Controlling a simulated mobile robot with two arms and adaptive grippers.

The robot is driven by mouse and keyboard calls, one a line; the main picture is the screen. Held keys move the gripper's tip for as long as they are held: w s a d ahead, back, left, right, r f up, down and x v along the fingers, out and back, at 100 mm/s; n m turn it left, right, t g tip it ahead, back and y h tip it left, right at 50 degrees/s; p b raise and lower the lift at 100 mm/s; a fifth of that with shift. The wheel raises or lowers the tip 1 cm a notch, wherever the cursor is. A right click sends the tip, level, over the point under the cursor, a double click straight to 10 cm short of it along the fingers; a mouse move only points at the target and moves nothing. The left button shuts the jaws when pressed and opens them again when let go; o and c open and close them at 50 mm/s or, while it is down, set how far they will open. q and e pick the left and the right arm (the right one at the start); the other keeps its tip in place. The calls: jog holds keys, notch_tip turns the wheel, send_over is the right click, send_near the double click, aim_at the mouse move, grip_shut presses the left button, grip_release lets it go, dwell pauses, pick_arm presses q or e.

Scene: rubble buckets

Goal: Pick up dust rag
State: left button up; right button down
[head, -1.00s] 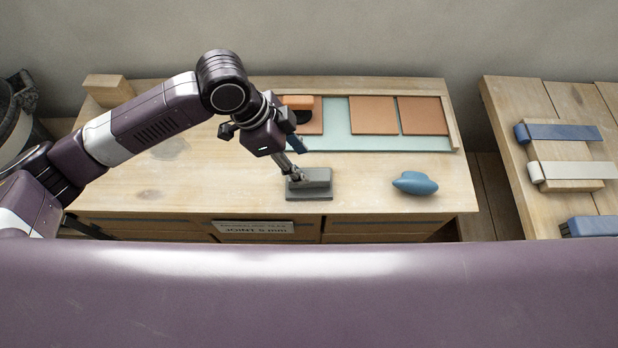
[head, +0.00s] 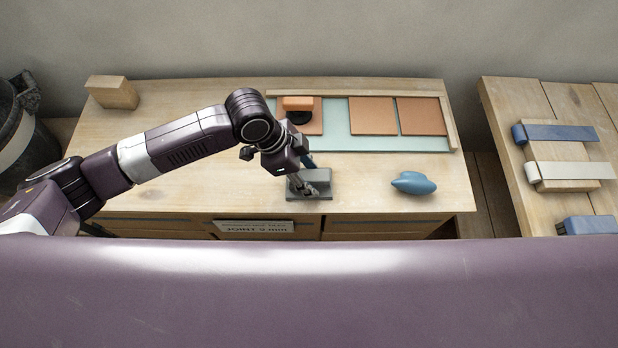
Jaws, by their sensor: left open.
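A smooth blue lump with a pointed end (head: 413,183) lies on the front right of the wooden workbench; it may be the dust rag, but I cannot tell for sure. My left gripper (head: 306,187) is open and points down at a grey block on a flat base (head: 318,177), left of the blue lump. The fingers overlap the grey block in the head view and partly hide it; I cannot tell whether they touch it. My right gripper is not in view.
A pale green board (head: 340,143) with orange-brown tiles (head: 372,116) lies at the back, with an orange-handled tool (head: 297,103) on one tile. A wooden block (head: 112,92) stands back left. A second bench (head: 518,95) at right holds blue and cream strips (head: 575,170).

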aim_at(309, 175)
pick_arm(q)
grip_shut()
dwell(0.3)
notch_tip(309, 175, up, 20)
jog(key=shift+b, duration=0.45)
jog(key=c, duration=0.6)
grip_release()
grip_shut()
jog(key=shift+w, duration=0.1)
